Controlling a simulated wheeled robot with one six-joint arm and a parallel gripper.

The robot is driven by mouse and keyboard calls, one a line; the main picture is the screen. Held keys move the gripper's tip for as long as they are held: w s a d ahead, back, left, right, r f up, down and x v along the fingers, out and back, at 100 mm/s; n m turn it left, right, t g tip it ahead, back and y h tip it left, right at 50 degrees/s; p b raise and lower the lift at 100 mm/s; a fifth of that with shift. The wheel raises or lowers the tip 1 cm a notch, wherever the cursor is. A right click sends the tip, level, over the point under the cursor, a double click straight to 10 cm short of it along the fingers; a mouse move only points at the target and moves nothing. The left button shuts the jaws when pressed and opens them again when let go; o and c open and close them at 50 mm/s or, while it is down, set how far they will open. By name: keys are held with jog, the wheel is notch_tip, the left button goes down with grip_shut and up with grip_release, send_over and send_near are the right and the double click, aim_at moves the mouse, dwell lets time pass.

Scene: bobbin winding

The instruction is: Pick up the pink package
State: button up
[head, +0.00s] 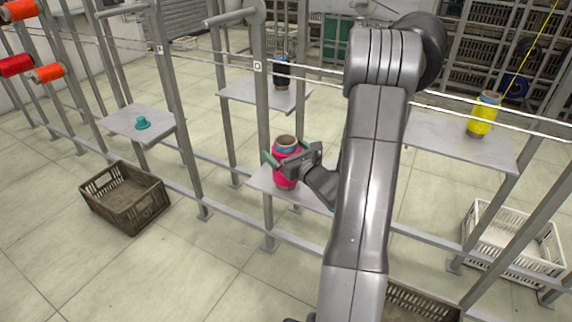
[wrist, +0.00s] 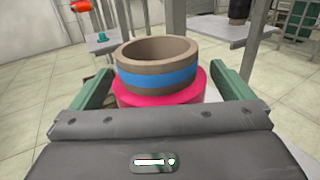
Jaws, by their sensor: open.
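The pink package (head: 286,170) is a bobbin of pink thread on a brown tube with a blue band. It stands upright on a small grey shelf (head: 262,183) of the metal frame. In the wrist view the pink package (wrist: 160,92) is between the two green fingers, with its tube top facing up. My gripper (head: 279,157) is open around the package, one finger on each side. The wrist view shows my gripper (wrist: 163,92) with a gap beside the tube; whether the fingers touch the pink thread below is hidden.
A yellow package (head: 482,116) stands on the right shelf and a dark package (head: 282,72) on the shelf behind. A teal cone (head: 142,123) sits on the left shelf. A brown crate (head: 125,200) and a white crate (head: 512,240) are on the floor. Metal posts flank the shelves.

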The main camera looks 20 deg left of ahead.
jog(key=c, duration=1.1)
